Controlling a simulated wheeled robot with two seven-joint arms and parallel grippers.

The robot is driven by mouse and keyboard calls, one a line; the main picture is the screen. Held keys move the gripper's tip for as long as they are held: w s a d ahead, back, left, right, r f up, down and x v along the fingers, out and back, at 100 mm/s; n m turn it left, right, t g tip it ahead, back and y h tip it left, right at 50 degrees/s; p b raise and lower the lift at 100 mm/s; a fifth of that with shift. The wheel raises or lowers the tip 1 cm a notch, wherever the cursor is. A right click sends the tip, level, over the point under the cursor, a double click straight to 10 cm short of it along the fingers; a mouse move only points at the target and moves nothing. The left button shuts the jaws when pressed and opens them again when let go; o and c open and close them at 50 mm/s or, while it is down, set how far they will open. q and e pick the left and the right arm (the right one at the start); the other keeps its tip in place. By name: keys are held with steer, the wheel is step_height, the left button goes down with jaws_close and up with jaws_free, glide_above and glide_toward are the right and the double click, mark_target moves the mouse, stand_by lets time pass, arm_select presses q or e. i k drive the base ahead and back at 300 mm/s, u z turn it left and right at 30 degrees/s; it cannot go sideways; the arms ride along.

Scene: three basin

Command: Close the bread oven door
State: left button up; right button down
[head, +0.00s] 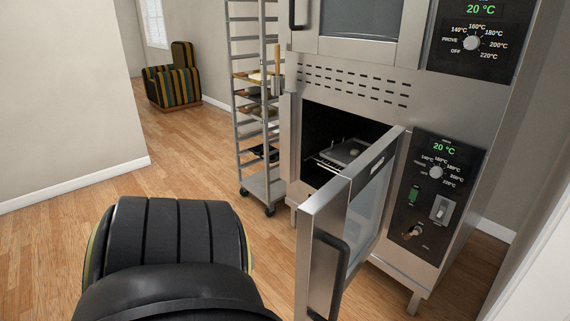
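The bread oven (345,82) is a tall steel unit on the right with two chambers. The lower chamber's door (369,212) stands wide open. It is hinged at its right side, by the control panel, and swings out toward me. It has a glass pane and a black bar handle (328,272) near its free edge. Inside the dark chamber a tray (345,152) rests on a rack. The upper chamber's door (362,22) looks shut. Neither of my grippers shows. A dark, rounded part of my own body fills the lower left.
A wheeled tray rack (252,125) with several shelves and goods stands left of the oven. The control panel (436,195) is right of the open door. A striped armchair (172,78) sits far back. Wooden floor (185,160) is clear between. White walls border left and right.

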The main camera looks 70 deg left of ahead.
mark_target(326, 265)
steer(key=u, duration=1.7)
steer(key=i, duration=1)
steer(key=z, duration=0.75)
steer(key=k, duration=1.25)
steer(key=u, duration=0.75)
